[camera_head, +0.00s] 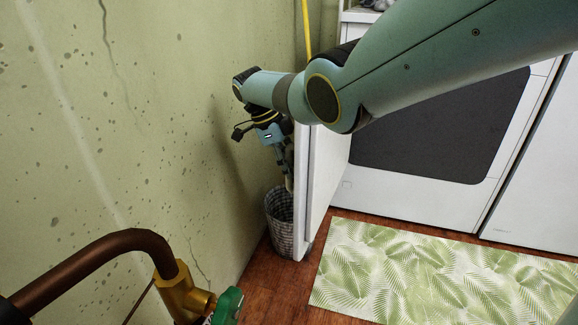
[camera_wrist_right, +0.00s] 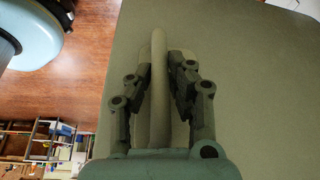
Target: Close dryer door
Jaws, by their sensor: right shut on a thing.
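The dryer (camera_head: 405,203) is white with a dark front area and stands at the upper right in the head view. Its white door (camera_head: 322,180) stands open, swung out toward the left wall and seen nearly edge-on. My right gripper (camera_head: 288,181) reaches down on the wall side of the door. In the right wrist view, its fingers are closed on both sides of a pale upright rounded bar (camera_wrist_right: 158,90) beside the flat door panel (camera_wrist_right: 260,90). My arm hides part of the dryer front and the top of the door. My left gripper is not in view.
A wicker basket (camera_head: 280,222) stands between the door and the concrete wall (camera_head: 150,110). A leafy green mat (camera_head: 430,270) lies before the dryer. A brown pipe (camera_head: 90,255) with a brass valve is at lower left. Another white appliance (camera_head: 540,180) stands at right.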

